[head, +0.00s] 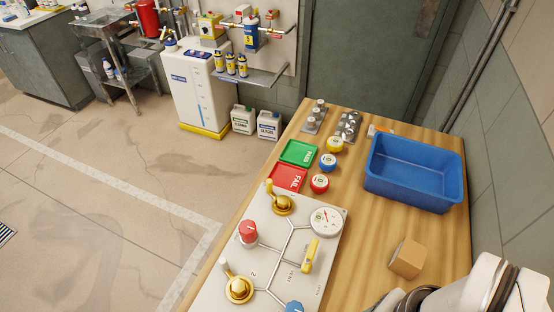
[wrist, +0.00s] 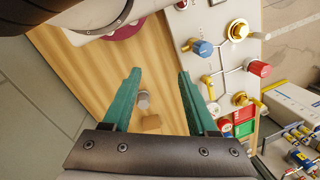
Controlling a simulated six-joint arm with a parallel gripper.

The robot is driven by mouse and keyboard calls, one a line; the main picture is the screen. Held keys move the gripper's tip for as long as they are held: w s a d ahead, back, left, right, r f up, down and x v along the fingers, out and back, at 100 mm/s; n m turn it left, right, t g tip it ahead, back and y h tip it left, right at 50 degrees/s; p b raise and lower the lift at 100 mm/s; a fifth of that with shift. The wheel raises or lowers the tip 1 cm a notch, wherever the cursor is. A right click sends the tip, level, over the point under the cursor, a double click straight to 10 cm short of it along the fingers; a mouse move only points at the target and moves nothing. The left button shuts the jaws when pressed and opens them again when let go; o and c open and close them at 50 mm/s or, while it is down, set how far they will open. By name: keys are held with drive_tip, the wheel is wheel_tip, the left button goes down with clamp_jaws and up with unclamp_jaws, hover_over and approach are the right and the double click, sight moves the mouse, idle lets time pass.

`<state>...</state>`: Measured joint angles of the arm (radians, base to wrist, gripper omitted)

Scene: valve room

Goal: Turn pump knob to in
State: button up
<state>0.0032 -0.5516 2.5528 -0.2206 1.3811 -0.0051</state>
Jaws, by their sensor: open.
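A light grey valve panel (head: 207,292) lies on the wooden table. It carries a red knob (head: 248,232), a blue knob (head: 294,307) cut by the bottom edge, a yellow lever (head: 310,254) and two brass valves (head: 283,204) (head: 238,289) with handles. I cannot read which knob is the pump knob. In the wrist view the blue knob (wrist: 202,48) and red knob (wrist: 259,68) show right of my gripper (wrist: 159,72). My gripper's teal fingers are apart with nothing held, over bare table left of the panel.
A round gauge (head: 326,221) sits on the panel. Beyond it are a red tray (head: 285,179), a green tray (head: 298,152) and several coloured round items. A blue bin (head: 413,172) and tan block (head: 407,258) stand on the right. Bare table lies between panel and block.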

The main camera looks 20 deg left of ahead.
drive_tip(key=o, duration=0.3)
drive_tip(key=w+a+r+n, duration=0.2)
drive_tip(key=w+a+n, duration=0.1)
drive_tip(key=w+n, duration=0.3)
drive_tip(key=n, duration=0.2)
drive_tip(key=shift+w+a+r+n+h, duration=0.2)
drive_tip(key=shift+w+r+n+h, duration=0.1)
drive_tip(key=shift+r, duration=0.05)
drive_tip(key=n+h, duration=0.1)
drive_tip(key=n, duration=2.6)
hover_over(248, 226)
wheel_tip(248, 226, down, 3)
wheel_tip(248, 226, down, 15)
drive_tip(key=shift+f, duration=0.4)
clamp_jaws()
